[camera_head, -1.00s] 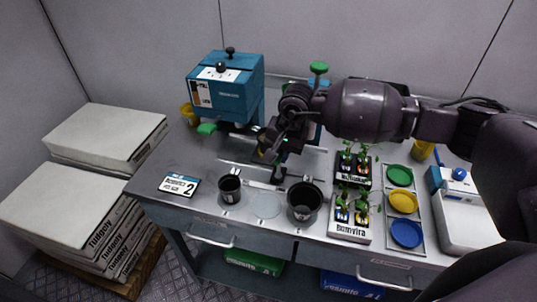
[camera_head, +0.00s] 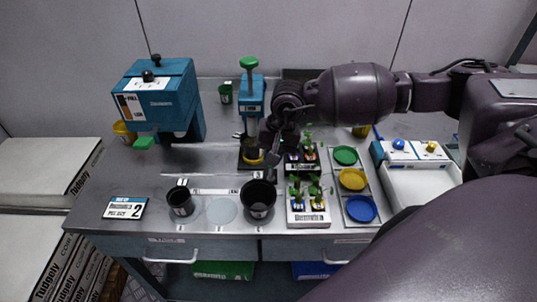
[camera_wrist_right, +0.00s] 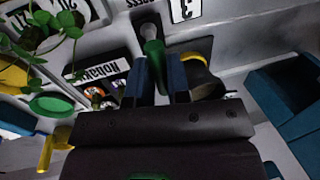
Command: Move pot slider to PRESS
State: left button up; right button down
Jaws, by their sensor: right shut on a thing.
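The pot slider (camera_head: 246,163) is a dark carriage on a rail across the bench. A pot with a yellow rim (camera_head: 254,157) sits on it. It stands in front of the small blue press (camera_head: 251,97) with the green knob, close below its head. My right gripper (camera_head: 268,140) is at the slider's right side. In the right wrist view, the fingers (camera_wrist_right: 160,80) are shut on a green handle (camera_wrist_right: 153,55). The yellow-rimmed pot (camera_wrist_right: 202,75) is right of them there. Part of the PRESS lettering (camera_wrist_right: 138,3) shows at the top edge. My left gripper is out of view.
A large blue machine (camera_head: 160,95) stands at the left. Two black pots (camera_head: 180,202) (camera_head: 258,201) stand at the front. Seedling trays (camera_head: 308,211) and a rack of green, yellow and blue discs (camera_head: 352,180) lie right. A white box (camera_head: 415,165) is beyond.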

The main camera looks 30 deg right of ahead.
jog(key=shift+d, duration=0.15)
jog(key=c, duration=1.5)
grip_release()
jog(key=o, duration=0.4)
jog(key=shift+s+d, duration=0.15)
jog(key=shift+s, duration=0.05)
jog(key=shift+w, duration=0.1)
jog(key=shift+r, duration=0.15)
notch_tip(320, 180, up, 10)
jog(key=s+d, duration=0.1)
jog(key=shift+d+r, duration=0.15)
jog(key=shift+d, duration=0.15)
jog(key=shift+s, duration=0.1)
